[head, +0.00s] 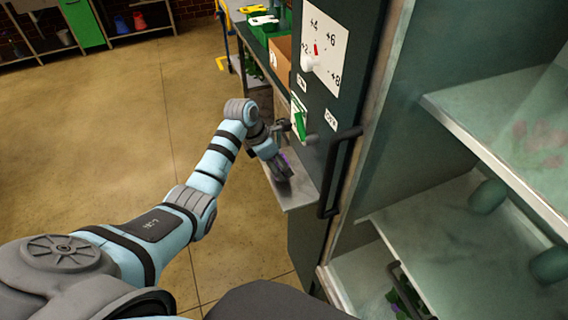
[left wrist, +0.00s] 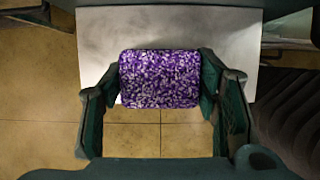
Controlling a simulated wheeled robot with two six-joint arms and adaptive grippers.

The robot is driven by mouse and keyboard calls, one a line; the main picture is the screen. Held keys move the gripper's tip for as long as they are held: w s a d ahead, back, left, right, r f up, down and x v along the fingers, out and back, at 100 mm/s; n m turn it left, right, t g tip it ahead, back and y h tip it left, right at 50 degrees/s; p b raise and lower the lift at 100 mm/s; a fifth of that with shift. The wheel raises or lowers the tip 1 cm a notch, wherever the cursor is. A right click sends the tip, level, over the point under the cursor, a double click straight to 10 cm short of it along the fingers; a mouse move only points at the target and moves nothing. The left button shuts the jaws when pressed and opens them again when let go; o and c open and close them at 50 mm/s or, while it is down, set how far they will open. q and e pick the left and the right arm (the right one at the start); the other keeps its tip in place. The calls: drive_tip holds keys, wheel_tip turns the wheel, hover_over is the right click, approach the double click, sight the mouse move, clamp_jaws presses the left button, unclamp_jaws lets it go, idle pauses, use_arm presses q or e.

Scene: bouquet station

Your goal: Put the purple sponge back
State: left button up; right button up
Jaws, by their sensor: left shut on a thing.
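The purple sponge (left wrist: 160,79) has white flecks and sits between the two fingers of my left gripper (left wrist: 162,95) in the left wrist view. The fingers touch it on both sides, so the gripper is shut on it. In the head view my left gripper (head: 279,165) is over a pale grey ledge (head: 298,193) beside the cabinet, and only a little of the sponge's purple shows there. The ledge also lies behind the sponge in the left wrist view (left wrist: 225,35). I cannot tell whether the sponge touches it. My right gripper is not in view.
Shelves (head: 500,150) are farther right. A cardboard box (head: 281,58) and green crate (head: 262,30) are behind. Floor at left is clear.

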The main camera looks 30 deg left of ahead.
use_arm(q)
drive_tip(key=shift+w+d+f, duration=0.5)
drive_tip(key=shift+d+f, duration=0.1)
drive_tip(key=shift+f, duration=0.1)
drive_tip(key=o, duration=1)
drive_tip(key=shift+a, duration=0.1)
drive_tip(key=v, duration=1.2)
drive_tip(key=shift+p, duration=0.4)
